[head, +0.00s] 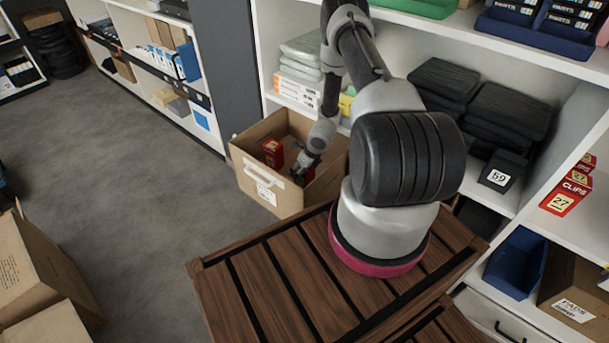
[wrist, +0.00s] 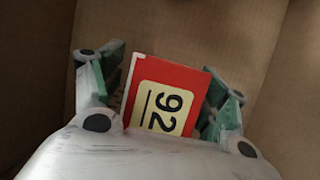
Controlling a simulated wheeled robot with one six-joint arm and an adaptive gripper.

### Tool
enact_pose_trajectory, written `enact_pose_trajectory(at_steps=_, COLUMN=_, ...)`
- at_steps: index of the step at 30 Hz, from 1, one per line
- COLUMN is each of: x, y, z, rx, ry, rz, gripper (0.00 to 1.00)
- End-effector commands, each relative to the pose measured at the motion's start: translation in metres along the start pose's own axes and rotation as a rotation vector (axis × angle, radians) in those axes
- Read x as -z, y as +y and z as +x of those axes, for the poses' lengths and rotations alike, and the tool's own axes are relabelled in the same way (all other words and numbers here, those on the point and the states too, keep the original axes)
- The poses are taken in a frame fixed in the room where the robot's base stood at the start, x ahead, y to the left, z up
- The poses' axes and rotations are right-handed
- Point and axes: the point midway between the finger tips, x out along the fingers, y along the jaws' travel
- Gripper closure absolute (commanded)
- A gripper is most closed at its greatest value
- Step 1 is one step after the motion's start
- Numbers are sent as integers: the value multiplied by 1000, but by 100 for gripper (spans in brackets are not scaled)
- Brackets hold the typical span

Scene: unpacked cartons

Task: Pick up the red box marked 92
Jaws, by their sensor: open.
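The red box marked 92 (wrist: 178,80) lies in an open cardboard carton (head: 255,190), its yellow label facing up in the wrist view. My gripper (wrist: 168,88) is open, with one green-padded finger on each side of this box. The right finger is close to the box; I cannot tell whether either touches. In the head view my gripper (head: 302,170) reaches down into the carton, with some red (head: 309,176) showing beside its fingers. Another red patch, a box with a pale label (head: 272,152), shows left of the gripper; its number is too small to read.
The carton's brown walls (wrist: 35,60) surround the gripper. White shelves (head: 480,45) with bins and boxes, including red boxes marked 27 (head: 567,195), stand behind and right. Grey floor (head: 130,180) is clear at left.

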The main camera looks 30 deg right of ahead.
Motion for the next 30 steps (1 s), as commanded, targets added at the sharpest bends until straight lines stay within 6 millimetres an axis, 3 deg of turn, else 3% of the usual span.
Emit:
enact_pose_trajectory(at_steps=7, x=0, y=0, z=3, rx=0, ry=0, rz=0, gripper=26)
enact_pose_trajectory(at_steps=16, x=0, y=0, z=2, rx=0, ry=0, rz=-1, gripper=80)
enact_pose_trajectory(at_steps=30, x=-4, y=-1, z=-6, rx=1, ry=-1, rz=-2, gripper=81)
